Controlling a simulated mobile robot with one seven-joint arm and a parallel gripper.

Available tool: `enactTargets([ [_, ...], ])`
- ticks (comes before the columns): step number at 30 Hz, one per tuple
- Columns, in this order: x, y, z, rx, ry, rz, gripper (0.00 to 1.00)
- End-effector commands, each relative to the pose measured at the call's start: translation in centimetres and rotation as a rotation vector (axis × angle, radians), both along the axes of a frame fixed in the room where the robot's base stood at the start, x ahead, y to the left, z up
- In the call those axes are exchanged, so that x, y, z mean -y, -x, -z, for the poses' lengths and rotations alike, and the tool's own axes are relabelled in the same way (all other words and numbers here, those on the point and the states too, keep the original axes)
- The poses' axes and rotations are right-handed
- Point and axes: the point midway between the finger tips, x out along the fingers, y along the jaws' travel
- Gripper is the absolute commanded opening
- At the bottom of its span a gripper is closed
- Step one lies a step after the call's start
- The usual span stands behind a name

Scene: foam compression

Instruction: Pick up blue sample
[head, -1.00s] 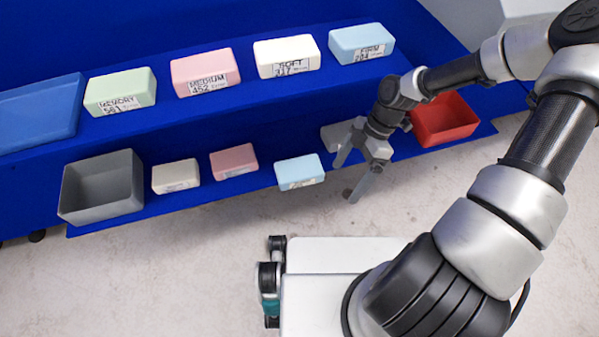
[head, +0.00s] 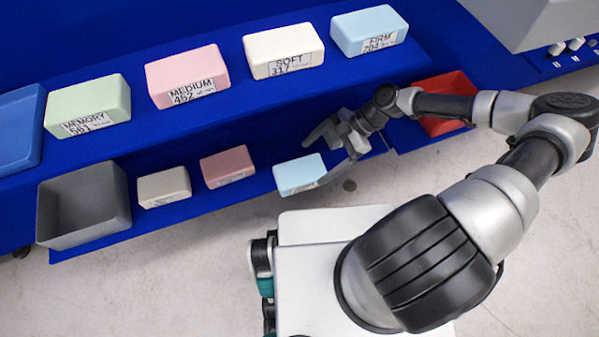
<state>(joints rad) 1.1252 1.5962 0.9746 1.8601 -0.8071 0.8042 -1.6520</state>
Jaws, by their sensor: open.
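The small light blue sample (head: 297,176) lies on the lower blue shelf, at the right end of a row of small blocks, with a label on its front. My gripper (head: 319,157) is open just to the right of it. One finger is near the sample's back right corner and the other near its right front side. Whether either finger touches the sample cannot be told. A larger light blue block marked FIRM (head: 369,27) sits on the upper shelf.
A pink block (head: 227,165) and a cream block (head: 164,186) lie left of the sample, then a grey open bin (head: 85,212). A red bin (head: 447,115) stands to the right, partly behind my arm. Larger labelled green, pink and white blocks line the upper shelf.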

Motion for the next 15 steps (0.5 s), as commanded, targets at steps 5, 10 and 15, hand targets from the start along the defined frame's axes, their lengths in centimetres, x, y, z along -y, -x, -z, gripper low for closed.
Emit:
enactTargets([
  [5, -1.6, 0.4, 1.7, 0.001, 0.0, -0.002, 0.92],
  [10, -2.5, 0.7, 2.7, -0.002, -0.002, -0.003, 0.92],
  [15, -4.2, 1.0, 4.6, -0.001, -0.002, -0.004, 0.92],
])
